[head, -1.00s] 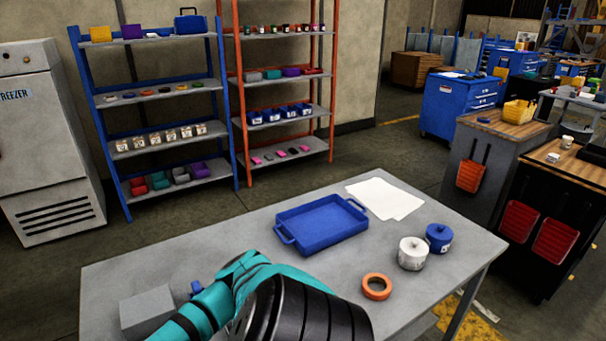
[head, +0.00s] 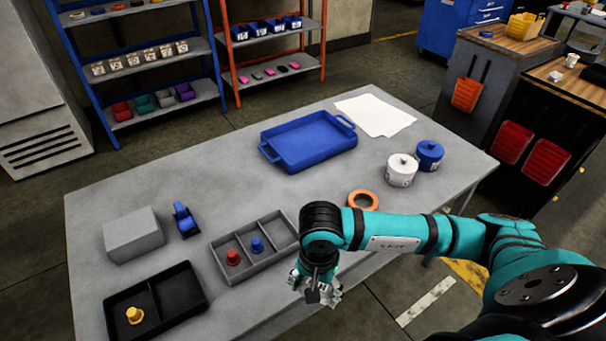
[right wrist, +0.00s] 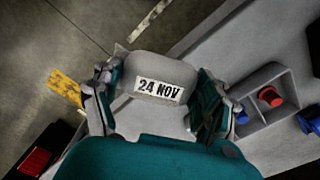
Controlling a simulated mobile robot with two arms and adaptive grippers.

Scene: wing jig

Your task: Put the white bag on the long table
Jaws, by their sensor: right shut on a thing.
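The white bag (right wrist: 150,105), with a "24 NOV" label, is between the fingers of my right gripper (right wrist: 158,105) in the right wrist view. My right gripper (head: 316,288) is shut on it. In the head view the gripper points down by the front edge of the long grey table (head: 210,195), beside the grey divided tray; the bag is mostly or wholly hidden there. In the right wrist view floor lies left of the bag and the table (right wrist: 215,60) right of it. I cannot tell whether the bag touches the table. My left gripper is not in view.
The divided tray (head: 268,262) holds red and blue pieces. A black tray (head: 178,292), grey block (head: 133,236), blue tray (head: 310,140), orange ring (head: 361,200), white pot (head: 402,172) and blue pot (head: 429,155) stand around. The table's left-middle is clear.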

